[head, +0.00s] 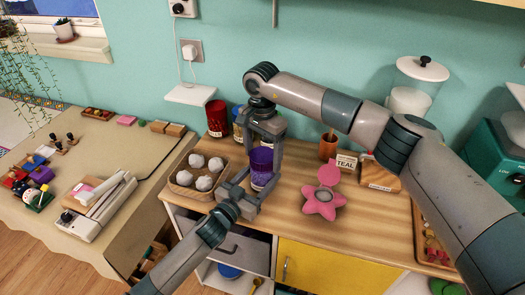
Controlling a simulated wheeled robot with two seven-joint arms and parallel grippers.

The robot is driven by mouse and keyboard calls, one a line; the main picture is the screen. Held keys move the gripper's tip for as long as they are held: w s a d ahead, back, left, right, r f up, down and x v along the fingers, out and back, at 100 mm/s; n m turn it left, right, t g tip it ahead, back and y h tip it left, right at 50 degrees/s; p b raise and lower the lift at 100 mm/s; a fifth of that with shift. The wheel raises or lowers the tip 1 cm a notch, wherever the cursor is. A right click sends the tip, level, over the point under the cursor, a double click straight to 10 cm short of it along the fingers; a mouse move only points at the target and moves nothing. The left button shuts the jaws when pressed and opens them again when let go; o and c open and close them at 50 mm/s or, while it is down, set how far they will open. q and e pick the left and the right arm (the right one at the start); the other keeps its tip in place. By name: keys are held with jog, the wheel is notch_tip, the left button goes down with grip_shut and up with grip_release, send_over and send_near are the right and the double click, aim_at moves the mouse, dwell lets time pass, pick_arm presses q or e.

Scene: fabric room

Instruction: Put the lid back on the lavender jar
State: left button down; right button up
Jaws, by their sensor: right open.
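The lavender jar (261,172) is a purple cylinder standing on the wooden counter, partly hidden by my grippers. My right gripper (265,145) points down over the jar's top from above. Its fingers are spread, one to each side. My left gripper (256,184) reaches in from the lower left, low at the jar's side, with its fingers near the jar's body. I cannot tell whether they press on it. The jar's top edge is between the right fingers, and I cannot make out clearly whether a lid is on it.
A basket of white balls (198,173) stands left of the jar; a red jar (216,119) and a blue jar (238,122) are behind. A pink flower-shaped object (323,203) lies to the right, with bare counter (290,220) between.

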jog(key=shift+c, duration=0.7)
jog(key=c, duration=1)
jog(key=m, duration=2.7)
jog(key=shift+m, duration=0.3)
jog(key=o, duration=1.3)
jog(key=shift+c, duration=0.2)
